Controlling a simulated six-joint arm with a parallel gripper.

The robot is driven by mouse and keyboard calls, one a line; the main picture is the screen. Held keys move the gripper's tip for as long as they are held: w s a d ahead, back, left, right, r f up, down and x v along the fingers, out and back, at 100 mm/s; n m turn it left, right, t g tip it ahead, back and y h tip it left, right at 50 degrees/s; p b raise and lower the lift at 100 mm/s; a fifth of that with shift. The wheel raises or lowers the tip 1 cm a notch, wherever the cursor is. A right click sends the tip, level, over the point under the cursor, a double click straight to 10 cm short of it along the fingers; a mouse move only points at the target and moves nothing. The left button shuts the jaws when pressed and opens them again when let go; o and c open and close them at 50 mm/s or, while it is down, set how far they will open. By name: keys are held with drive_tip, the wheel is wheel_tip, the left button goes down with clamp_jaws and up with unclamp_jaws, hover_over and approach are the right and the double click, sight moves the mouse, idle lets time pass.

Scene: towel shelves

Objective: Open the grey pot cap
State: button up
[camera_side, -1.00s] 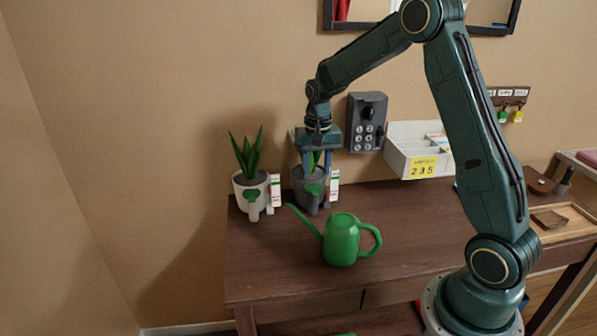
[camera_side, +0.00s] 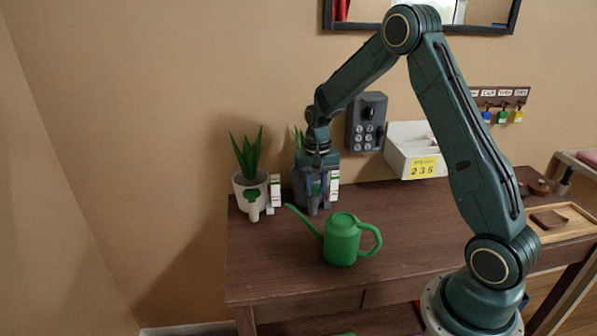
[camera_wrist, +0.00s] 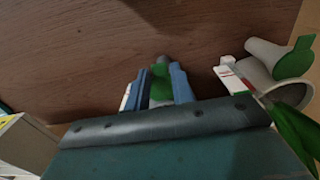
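The grey pot (camera_side: 298,187) stands on the table near the wall, largely hidden behind my gripper in the side view. Its small green cap (camera_side: 317,188) sits at the front above a grey spout, and also shows in the wrist view (camera_wrist: 160,92). My gripper (camera_side: 318,204) points down in front of the pot, with one finger on each side of the cap. In the wrist view the two blue fingers (camera_wrist: 160,80) flank the cap closely. Whether they press on it is not clear. The grey pot's body is hidden in the wrist view.
A white pot (camera_side: 239,190) with its own green cap and plant stands to the left. White-and-red markers stand beside both pots. A green watering can (camera_side: 342,240) is in front. A grey keypad box (camera_side: 366,122) and white tray (camera_side: 400,150) are at the right.

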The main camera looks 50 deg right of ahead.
clamp_jaws()
drive_tip(key=shift+w+d, duration=0.1)
drive_tip(key=shift+w+r, duration=0.1)
drive_tip(key=shift+h, duration=0.3)
drive_tip(key=shift+w+a+r+g+h, duration=0.15)
drive_tip(key=shift+w+a+g+h, duration=0.05)
drive_tip(key=shift+g+h, duration=0.35)
drive_tip(key=shift+w+a+r+g+h, duration=0.1)
drive_tip(key=shift+w+a+g+h, duration=0.05)
drive_tip(key=shift+g+h, duration=0.4)
drive_tip(key=shift+w+a+r+g+h, duration=0.1)
drive_tip(key=shift+w+a+g+h, duration=0.05)
drive_tip(key=shift+g+h, duration=0.35)
drive_tip(key=shift+w+a+r+g+h, duration=0.15)
drive_tip(key=shift+g+h, duration=0.15)
drive_tip(key=shift+g, duration=0.3)
drive_tip(key=shift+w+a+g+h, duration=0.15)
drive_tip(key=shift+w+g+h, duration=0.05)
drive_tip(key=shift+g+h, duration=0.35)
